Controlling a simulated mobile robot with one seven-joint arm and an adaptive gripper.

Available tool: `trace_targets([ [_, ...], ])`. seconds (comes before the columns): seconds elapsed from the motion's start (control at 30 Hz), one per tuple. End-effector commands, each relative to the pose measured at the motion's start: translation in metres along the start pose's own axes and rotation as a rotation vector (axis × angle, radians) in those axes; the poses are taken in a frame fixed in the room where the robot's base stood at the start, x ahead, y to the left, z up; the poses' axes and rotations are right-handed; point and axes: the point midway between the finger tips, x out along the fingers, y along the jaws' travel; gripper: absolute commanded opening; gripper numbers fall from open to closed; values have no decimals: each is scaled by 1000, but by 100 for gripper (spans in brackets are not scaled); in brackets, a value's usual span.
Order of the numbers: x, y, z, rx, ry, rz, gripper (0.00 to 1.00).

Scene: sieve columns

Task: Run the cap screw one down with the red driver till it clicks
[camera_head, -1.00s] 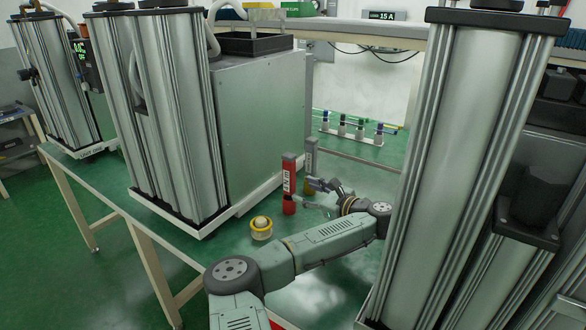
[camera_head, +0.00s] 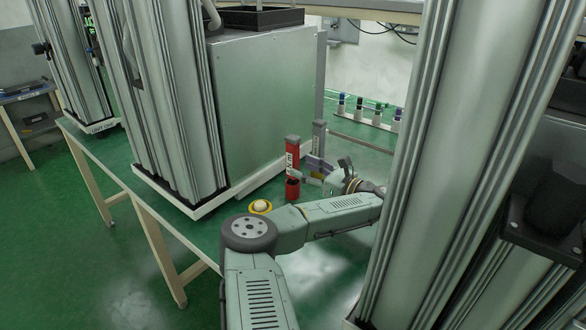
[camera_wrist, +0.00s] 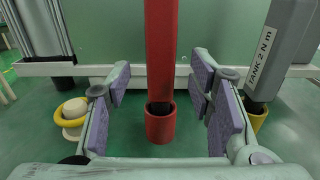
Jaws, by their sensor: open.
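The red driver (camera_head: 293,158) stands upright with its lower end in a short red cup (camera_head: 292,188) on the green bench. In the wrist view the red driver (camera_wrist: 160,50) rises in the middle, between the purple-padded fingers of my gripper (camera_wrist: 161,105). The fingers are open, with a gap on each side of the driver, and the red holder cup (camera_wrist: 160,125) shows below. In the head view my gripper (camera_head: 312,170) is beside the driver. I cannot pick out a cap screw in either view.
A grey driver (camera_wrist: 278,45) marked "TANK 2 N m" stands close right in a yellow cup (camera_wrist: 257,113). A yellow ring with a cream top (camera_head: 260,207) sits left. A large column (camera_head: 440,150) stands right; a grey cabinet (camera_head: 262,110) is behind.

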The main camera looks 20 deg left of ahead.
Motion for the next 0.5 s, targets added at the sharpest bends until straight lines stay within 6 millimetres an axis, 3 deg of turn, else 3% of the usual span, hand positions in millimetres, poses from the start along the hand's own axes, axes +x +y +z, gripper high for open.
trace_targets([
  [0.13, 21, 0, 9, 0, -1, 5, 48],
  [0.3, 44, 0, 7, 0, -1, 2, 48],
  [0.5, 50, 0, 4, 0, -1, 0, 48],
])
